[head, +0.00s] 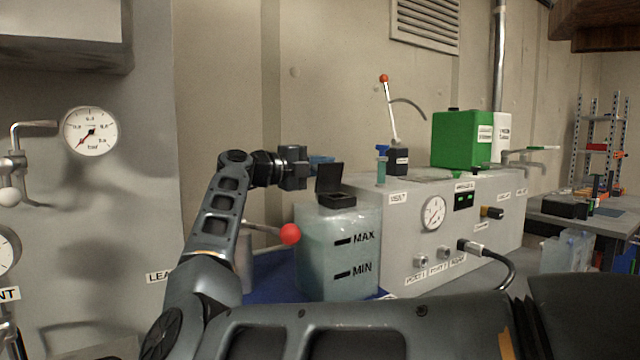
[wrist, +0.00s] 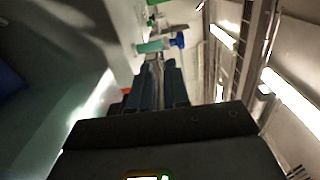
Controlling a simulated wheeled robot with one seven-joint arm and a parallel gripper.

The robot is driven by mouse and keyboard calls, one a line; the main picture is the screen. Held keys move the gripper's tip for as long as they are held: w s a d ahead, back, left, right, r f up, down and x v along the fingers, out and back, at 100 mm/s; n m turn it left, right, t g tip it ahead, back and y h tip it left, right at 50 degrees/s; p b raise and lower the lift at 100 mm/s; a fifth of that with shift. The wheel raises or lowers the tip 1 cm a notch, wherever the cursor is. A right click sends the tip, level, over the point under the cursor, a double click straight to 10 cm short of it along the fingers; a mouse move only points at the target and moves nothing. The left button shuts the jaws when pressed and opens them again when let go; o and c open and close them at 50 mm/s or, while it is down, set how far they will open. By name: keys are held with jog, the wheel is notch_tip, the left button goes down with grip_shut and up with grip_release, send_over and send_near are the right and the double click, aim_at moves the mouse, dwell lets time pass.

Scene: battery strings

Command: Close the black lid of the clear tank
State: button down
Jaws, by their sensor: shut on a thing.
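The clear tank (head: 312,255) stands left of the grey panel box, with MAX and MIN marks and pale liquid inside. Its black lid (head: 330,178) stands upright, open, above the black filler neck (head: 337,201) on the tank's top. My gripper (head: 318,160) comes in from the left at the height of the lid's top edge. Its blue fingers are partly hidden behind the lid. In the wrist view the fingers (wrist: 155,88) are close together; their hold on the lid is not clearly visible there.
The grey panel box (head: 460,220) stands close to the right, with a green container (head: 462,138) and a red-tipped lever (head: 390,110) on top. A wall gauge (head: 90,132) is at the left.

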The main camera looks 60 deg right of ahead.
aim_at(339, 170)
jog(key=m+b, duration=0.1)
jog(key=s+a+m+b, duration=0.1)
jog(key=m+b, duration=0.2)
jog(key=shift+s+a+r, duration=0.15)
jog(key=shift+s+r, duration=0.05)
jog(key=shift+s, duration=0.1)
jog(key=s+m+b, duration=0.1)
jog(key=b, duration=0.1)
jog(key=a+m+b, duration=0.1)
jog(key=m+b, duration=0.1)
jog(key=shift+s, duration=0.4)
jog(key=m+b, duration=0.1)
jog(key=s+a+m+b, duration=0.1)
jog(key=m+b, duration=0.1)
jog(key=s+f+m+b, duration=0.1)
jog(key=m, duration=0.1)
jog(key=shift+a+b, duration=0.15)
jog(key=shift+b, duration=0.2)
jog(key=m+b, duration=0.1)
jog(key=s+m+b, duration=0.1)
jog(key=m+b, duration=0.1)
jog(key=shift+s+a+f, duration=0.15)
jog(key=shift+a+f, duration=0.2)
jog(key=shift+f, duration=0.05)
jog(key=shift+s+f+m, duration=0.15)
jog(key=shift+m, duration=0.15)
jog(key=c, duration=1.2)
grip_release()
jog(key=shift+a, duration=0.1)
jog(key=shift+v, duration=3.9)
